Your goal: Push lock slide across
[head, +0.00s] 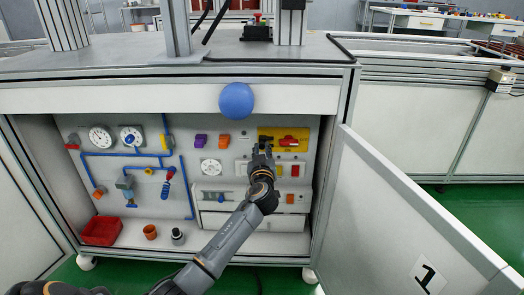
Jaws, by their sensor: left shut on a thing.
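A yellow plate (297,132) is fixed to the back panel inside the open cabinet, right of the middle. A red handle-like part (288,141) sits on it. A small dark part that may be the lock slide shows at the plate's left side, partly hidden by my gripper. My left gripper (262,149) reaches in from below and is at the left part of the yellow plate, its fingers closed on that small part. The fingers cover most of what they hold. My right gripper is not in view.
A large blue round knob (237,101) is on the cabinet's front beam above my gripper. An open door (405,215) marked 1 stands to the right. Gauges, blue pipes and switches cover the panel. A red bin (101,231) and small cups stand at the lower left.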

